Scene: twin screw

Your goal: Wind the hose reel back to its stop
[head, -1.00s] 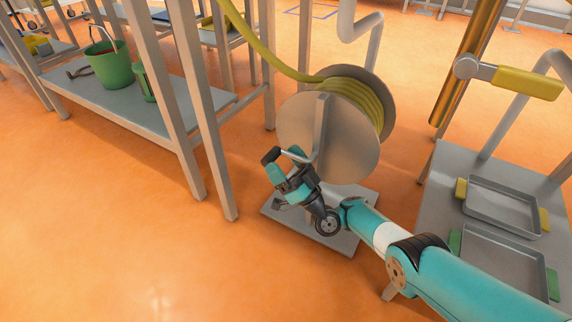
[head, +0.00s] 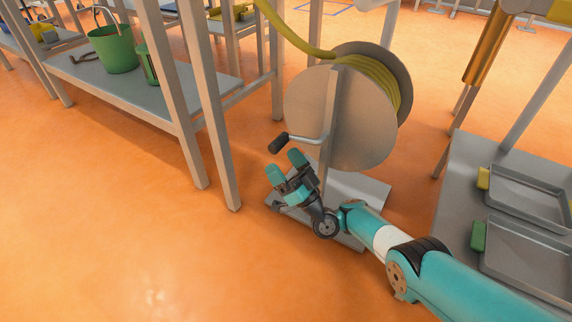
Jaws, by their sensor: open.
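The hose reel (head: 350,125) stands on a grey base plate (head: 362,190) in the head view, its large grey disc facing me. Yellow-green hose (head: 384,85) is wound between its discs and runs off to the upper left. A metal crank with a dark grip (head: 279,143) sticks out to the left from the reel's front. My gripper (head: 284,166) is open and empty, its teal fingertips just below the crank grip and arm. It looks apart from the crank, though depth is hard to judge.
A grey shelf frame (head: 215,120) stands close on the left, with a green bucket (head: 114,50) on its lower shelf. A grey table (head: 462,190) with shallow trays (head: 530,195) stands at the right. Orange floor at the front left is clear.

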